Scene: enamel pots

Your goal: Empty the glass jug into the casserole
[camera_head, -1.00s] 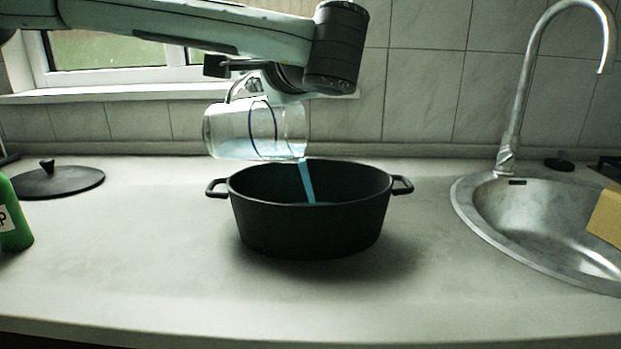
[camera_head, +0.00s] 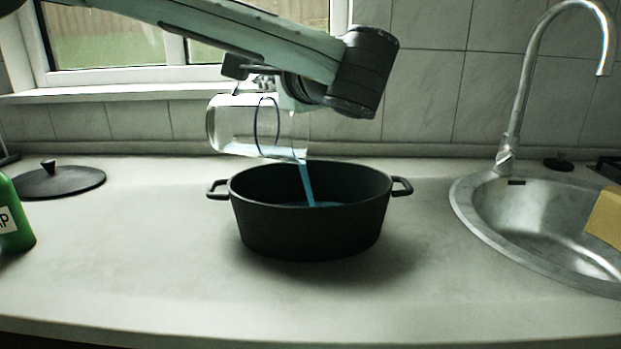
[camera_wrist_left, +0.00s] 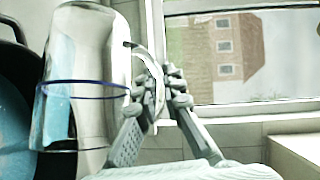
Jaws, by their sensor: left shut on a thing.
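The glass jug (camera_head: 235,127) is tipped a little past level above the casserole, its mouth at the right and slightly lower. A blue stream runs from its mouth into the black casserole (camera_head: 310,225), where blue liquid shows inside. Some liquid lies along the jug's lower side. My left gripper (camera_head: 266,84) is shut on the jug's handle above it. In the left wrist view the fingers (camera_wrist_left: 158,90) close on the handle, beside the jug (camera_wrist_left: 88,85), and the casserole (camera_wrist_left: 15,75) shows at the left edge. The right gripper is not in view.
A black lid (camera_head: 58,180) lies on the counter at the left, behind a green bottle (camera_head: 15,215). The counter in front of the casserole is clear.

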